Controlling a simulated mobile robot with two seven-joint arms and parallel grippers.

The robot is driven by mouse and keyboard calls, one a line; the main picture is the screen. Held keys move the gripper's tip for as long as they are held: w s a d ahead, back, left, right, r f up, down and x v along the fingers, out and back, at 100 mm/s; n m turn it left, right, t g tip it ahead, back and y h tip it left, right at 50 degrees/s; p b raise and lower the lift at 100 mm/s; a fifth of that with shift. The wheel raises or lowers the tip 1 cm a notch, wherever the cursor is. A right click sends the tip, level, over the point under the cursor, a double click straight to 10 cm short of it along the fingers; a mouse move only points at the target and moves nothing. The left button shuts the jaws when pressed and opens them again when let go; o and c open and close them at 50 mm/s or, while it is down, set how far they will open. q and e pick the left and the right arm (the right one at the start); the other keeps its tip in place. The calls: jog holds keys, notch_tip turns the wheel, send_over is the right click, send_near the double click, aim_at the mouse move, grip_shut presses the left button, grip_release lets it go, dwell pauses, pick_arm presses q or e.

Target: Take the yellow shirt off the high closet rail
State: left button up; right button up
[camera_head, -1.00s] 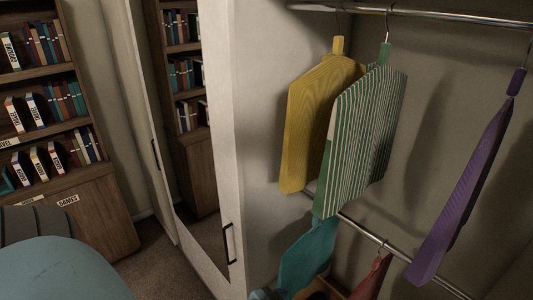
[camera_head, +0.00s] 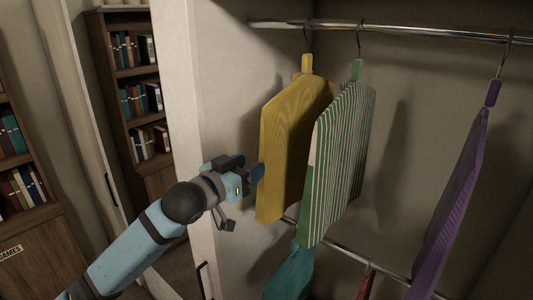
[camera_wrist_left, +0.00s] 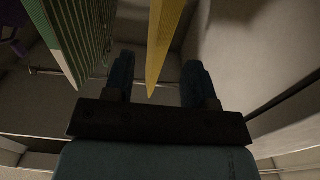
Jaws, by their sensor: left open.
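The yellow shirt (camera_head: 287,135) hangs at the left end of the high closet rail (camera_head: 400,32), by a hook with a yellow block (camera_head: 306,64). My left gripper (camera_head: 259,172) is at the shirt's left edge, in its lower half. In the left wrist view the gripper (camera_wrist_left: 160,78) is open, and the edge of the yellow shirt (camera_wrist_left: 163,42) reaches down between its two fingers, with gaps on both sides. I cannot tell how deep the shirt sits between them. My right gripper is not in view.
A green-and-white striped shirt (camera_head: 338,165) hangs close to the right of the yellow one. A purple garment (camera_head: 452,215) hangs farther right. A lower rail (camera_head: 375,260) bears a teal garment (camera_head: 288,275). The white closet wall (camera_head: 205,110) stands left; bookshelves are beyond.

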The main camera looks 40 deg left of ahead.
aim_at(271, 152)
pick_arm(q)
jog(key=w, duration=0.3)
jog(key=w+p, duration=0.1)
jog(key=w, duration=0.4)
jog(key=shift+w+d+p, duration=0.3)
jog(key=shift+w+p, duration=0.05)
jog(key=shift+w, duration=0.05)
jog(key=shift+c, duration=0.5)
grip_shut()
